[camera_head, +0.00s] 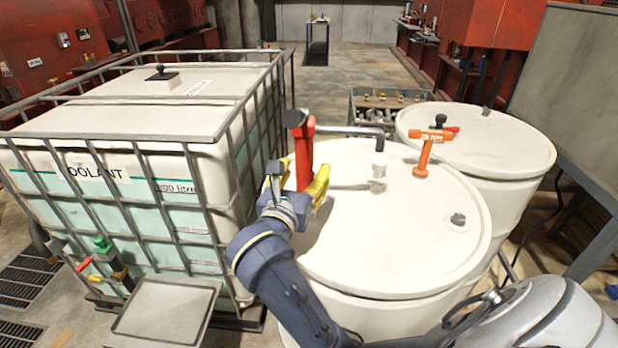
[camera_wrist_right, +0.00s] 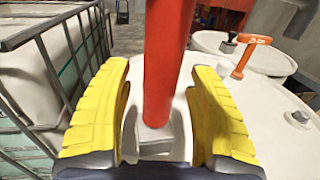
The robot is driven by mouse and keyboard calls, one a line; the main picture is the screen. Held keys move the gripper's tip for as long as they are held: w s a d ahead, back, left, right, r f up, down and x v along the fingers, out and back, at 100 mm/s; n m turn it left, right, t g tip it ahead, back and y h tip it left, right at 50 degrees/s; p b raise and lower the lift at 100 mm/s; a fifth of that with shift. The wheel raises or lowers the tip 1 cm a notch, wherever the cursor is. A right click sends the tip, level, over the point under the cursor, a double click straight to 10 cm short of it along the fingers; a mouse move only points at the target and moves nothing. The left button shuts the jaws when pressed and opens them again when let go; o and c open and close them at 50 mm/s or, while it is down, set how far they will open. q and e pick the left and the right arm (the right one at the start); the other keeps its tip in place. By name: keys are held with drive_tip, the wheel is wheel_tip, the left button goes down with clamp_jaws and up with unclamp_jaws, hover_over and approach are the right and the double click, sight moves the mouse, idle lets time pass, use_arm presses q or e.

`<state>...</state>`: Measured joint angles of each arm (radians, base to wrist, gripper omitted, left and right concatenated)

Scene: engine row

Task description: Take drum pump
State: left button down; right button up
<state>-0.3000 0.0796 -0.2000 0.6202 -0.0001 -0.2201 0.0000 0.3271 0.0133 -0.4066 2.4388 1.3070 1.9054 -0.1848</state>
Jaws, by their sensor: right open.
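The drum pump (camera_head: 304,155) has a red upright body with a dark top and a dark spout reaching right. It stands at the left part of the front white drum's lid (camera_head: 410,235). My right gripper (camera_head: 298,190) has yellow fingers and is open, one finger on each side of the red body. In the right wrist view the red body (camera_wrist_right: 168,60) rises between the yellow fingers (camera_wrist_right: 160,115), with gaps visible at both sides. The pump's lower end is partly hidden by the gripper in the head view. My left gripper is out of view.
A caged coolant tank (camera_head: 110,110) stands close on the left. An orange tool (camera_head: 427,150), a white fitting (camera_head: 378,172) and a bung (camera_head: 457,220) are on the front drum. A second white drum (camera_head: 500,145) stands behind right. A grey tray (camera_head: 165,310) lies front left.

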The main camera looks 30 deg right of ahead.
drive_tip(key=shift+w+d, duration=0.15)
drive_tip(key=shift+d, duration=0.05)
clamp_jaws()
idle(0.4)
drive_tip(key=shift+r, duration=0.1)
